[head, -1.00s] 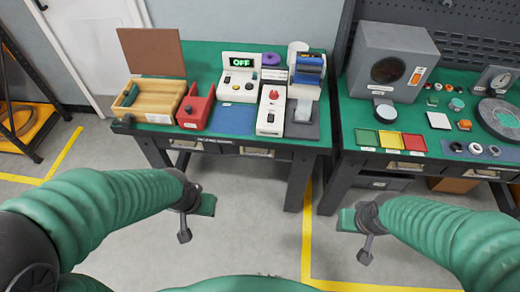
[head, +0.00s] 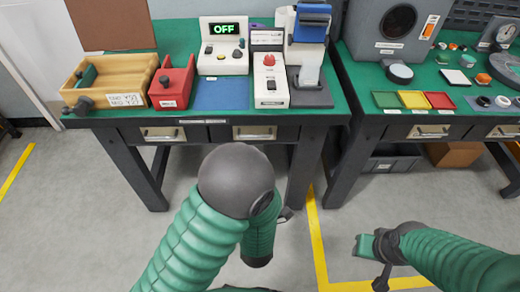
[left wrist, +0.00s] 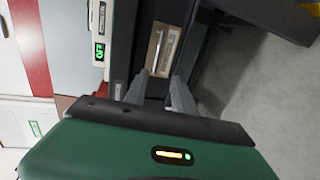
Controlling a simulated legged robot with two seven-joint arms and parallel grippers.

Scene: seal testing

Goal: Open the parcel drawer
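The left bench has two shut drawers with pale fronts and bar handles, a left drawer (head: 163,134) and a right drawer (head: 257,133). Their labels are too small to read, so I cannot tell which is the parcel drawer. In the left wrist view, a drawer front with a metal handle (left wrist: 157,48) lies just beyond the fingertips. My left gripper (left wrist: 157,92) is open and empty, its two fingers apart and short of the handle. In the head view my left arm mostly hides it. My right gripper (head: 372,260) hangs low over the floor; its finger opening is unclear.
The bench top (head: 180,45) carries a wooden box (head: 110,80), a red holder (head: 172,85), an OFF display unit (head: 223,58) and a white device (head: 270,85). The right bench has more shut drawers (head: 430,131). The floor before the benches is clear.

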